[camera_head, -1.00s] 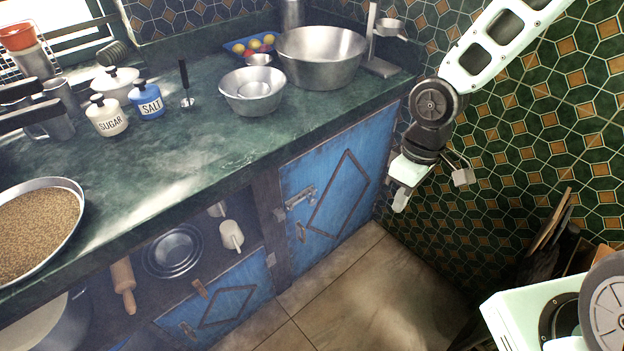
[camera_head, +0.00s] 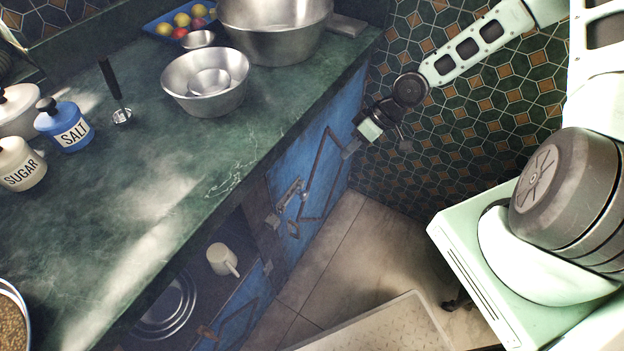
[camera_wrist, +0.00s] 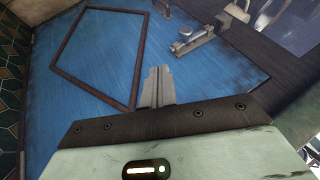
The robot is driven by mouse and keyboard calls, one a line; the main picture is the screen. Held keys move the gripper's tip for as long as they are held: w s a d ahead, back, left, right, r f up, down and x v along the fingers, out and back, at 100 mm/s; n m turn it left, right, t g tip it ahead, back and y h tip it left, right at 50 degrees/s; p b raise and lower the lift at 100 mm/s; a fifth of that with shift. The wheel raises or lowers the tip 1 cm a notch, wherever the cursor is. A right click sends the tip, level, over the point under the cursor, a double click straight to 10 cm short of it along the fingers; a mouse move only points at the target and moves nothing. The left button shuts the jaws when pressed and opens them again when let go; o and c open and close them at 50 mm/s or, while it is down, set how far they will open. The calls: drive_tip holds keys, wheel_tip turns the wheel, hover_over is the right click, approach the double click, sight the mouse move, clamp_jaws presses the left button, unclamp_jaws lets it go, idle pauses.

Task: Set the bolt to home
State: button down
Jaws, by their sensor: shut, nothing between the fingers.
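The bolt (camera_head: 287,197) is a metal slide bolt on the upper left part of the blue cabinet door (camera_head: 325,165), by the dark frame post. In the wrist view the bolt (camera_wrist: 195,38) lies across the top of the blue door (camera_wrist: 100,55), near the dark frame. My gripper (camera_head: 350,148) is in front of the door, up and to the right of the bolt in the head view. In the wrist view my gripper (camera_wrist: 157,85) points at the door, fingers together and empty, apart from the bolt.
A metal handle (camera_head: 293,229) sits below the bolt. The dark green counter (camera_head: 190,150) overhangs the door, with metal bowls (camera_head: 205,80) on it. An open shelf with a white mug (camera_head: 222,259) is left of the door. The tiled wall (camera_head: 440,140) is close on the right.

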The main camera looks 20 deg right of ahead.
sight(305, 198)
drive_tip(key=s+a+r+b+x, duration=0.1)
drive_tip(key=a+b+x, duration=0.1)
drive_tip(key=x, duration=1)
drive_tip(key=shift+s+a+b, duration=0.15)
drive_tip(key=shift+s+b, duration=0.15)
drive_tip(key=shift+s, duration=0.3)
drive_tip(key=s+a, duration=0.1)
drive_tip(key=s+a+b, duration=0.1)
drive_tip(key=a, duration=0.1)
drive_tip(key=shift+s+f, duration=0.1)
drive_tip(key=shift+s+a, duration=0.2)
drive_tip(key=shift+a, duration=0.05)
